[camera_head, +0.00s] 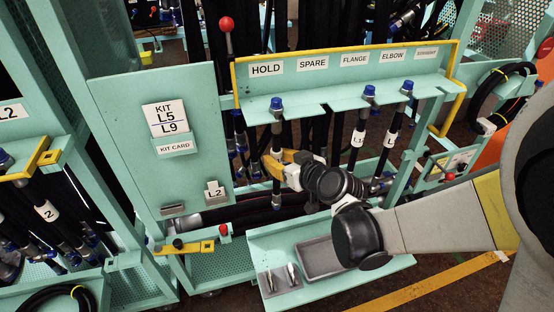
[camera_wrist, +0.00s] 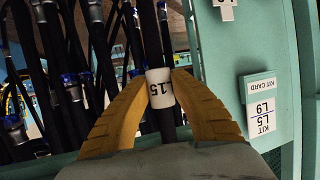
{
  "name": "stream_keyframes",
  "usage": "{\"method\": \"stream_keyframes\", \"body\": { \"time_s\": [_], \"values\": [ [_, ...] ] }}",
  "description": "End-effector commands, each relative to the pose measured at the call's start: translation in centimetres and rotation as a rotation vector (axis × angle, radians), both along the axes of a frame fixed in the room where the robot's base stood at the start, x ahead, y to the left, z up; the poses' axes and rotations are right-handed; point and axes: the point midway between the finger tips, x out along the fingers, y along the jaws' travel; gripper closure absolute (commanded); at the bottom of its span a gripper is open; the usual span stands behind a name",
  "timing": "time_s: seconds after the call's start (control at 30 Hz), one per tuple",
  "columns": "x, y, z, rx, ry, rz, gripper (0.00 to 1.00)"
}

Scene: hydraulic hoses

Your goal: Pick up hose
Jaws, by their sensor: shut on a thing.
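A black hose with a blue cap (camera_head: 277,104) hangs upright in the rack slot under the HOLD label. My gripper (camera_head: 275,162) has its yellow fingers shut around this hose below the rack bar. In the wrist view, the hose (camera_wrist: 150,30) runs between the two fingers, and its white label (camera_wrist: 160,88), which seems to read L15 upside down, sits between the fingertips. The fingers and wrist hide part of the hose. Two more blue-capped hoses with white labels, one (camera_head: 362,120) under FLANGE and one (camera_head: 396,120) under ELBOW, hang to the right.
The teal rack bar (camera_head: 330,92) has a yellow rail around it. A kit board (camera_head: 160,90) reading L5 L9 stands to the left. Below are a shelf with a grey tray (camera_head: 320,258) and small metal parts (camera_head: 292,275). More hoses (camera_wrist: 50,60) hang close by.

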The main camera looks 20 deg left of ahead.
Motion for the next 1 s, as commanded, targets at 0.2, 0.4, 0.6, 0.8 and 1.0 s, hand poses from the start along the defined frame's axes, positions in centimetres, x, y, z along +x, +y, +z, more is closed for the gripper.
{"method": "stream_keyframes", "body": {
  "time_s": [0.2, 0.4, 0.6, 0.8, 1.0],
  "values": [
    [-1.3, -0.9, 0.6, 0.000, -0.001, -0.001, 1.00],
    [-4.9, -3.0, 0.7, 0.002, 0.000, -0.002, 1.00],
    [-9.6, -5.9, 0.7, 0.001, 0.000, -0.004, 1.00],
    [-13.4, -8.3, 0.3, 0.002, 0.000, -0.002, 1.00],
    [-15.1, -9.3, 0.5, 0.001, 0.000, -0.001, 1.00]
  ]
}}
